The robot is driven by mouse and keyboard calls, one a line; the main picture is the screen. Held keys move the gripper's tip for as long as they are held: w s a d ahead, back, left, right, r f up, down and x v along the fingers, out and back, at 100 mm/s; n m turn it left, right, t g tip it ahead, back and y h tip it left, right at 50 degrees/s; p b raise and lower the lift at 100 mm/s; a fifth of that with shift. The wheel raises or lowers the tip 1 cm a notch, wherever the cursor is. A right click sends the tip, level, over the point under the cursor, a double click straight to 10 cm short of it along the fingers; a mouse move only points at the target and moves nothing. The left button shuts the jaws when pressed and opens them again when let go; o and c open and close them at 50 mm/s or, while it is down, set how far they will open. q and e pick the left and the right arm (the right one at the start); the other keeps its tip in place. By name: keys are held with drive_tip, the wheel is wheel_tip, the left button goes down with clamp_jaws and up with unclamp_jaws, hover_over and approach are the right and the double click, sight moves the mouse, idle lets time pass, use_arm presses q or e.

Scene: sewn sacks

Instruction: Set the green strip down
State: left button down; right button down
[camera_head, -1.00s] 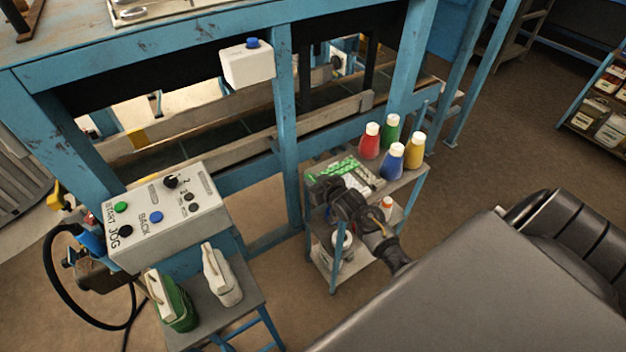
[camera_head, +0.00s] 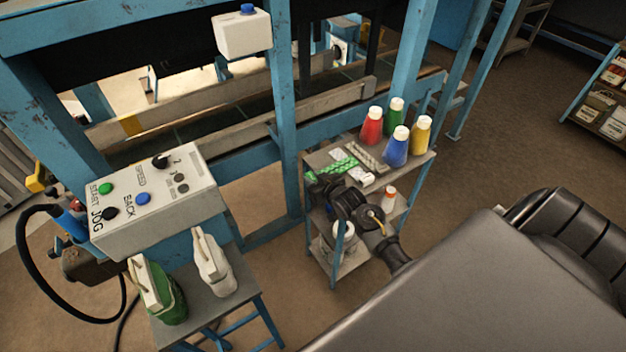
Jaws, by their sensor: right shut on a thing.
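A green patterned strip (camera_head: 343,166) shows at the left part of the top shelf of a small blue-legged cart (camera_head: 311,161). Green also shows right at my right gripper (camera_head: 317,184); I cannot tell whether it is the same strip. My right gripper is at the cart's front left corner, low by the top shelf, and is shut on the green strip. Its fingertips are small and partly hidden by its own dark arm. Whether the strip touches the shelf is unclear. My left gripper is not in view.
Red (camera_head: 372,127), green (camera_head: 394,112), blue (camera_head: 397,147) and yellow (camera_head: 421,134) bottles stand at the cart's back right. A grey tray (camera_head: 366,157) and small pale items lie near the strip. A blue frame post (camera_head: 283,120) rises left of the cart. A control box (camera_head: 155,204) is further left.

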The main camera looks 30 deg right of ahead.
drive_tip(key=shift+f, duration=0.25)
idle(0.4)
drive_tip(key=c, duration=1.1)
unclamp_jaws()
drive_tip(key=shift+c, duration=0.2)
drive_tip(key=b+v, duration=0.1)
drive_tip(key=v, duration=1)
drive_tip(key=shift+a, duration=0.1)
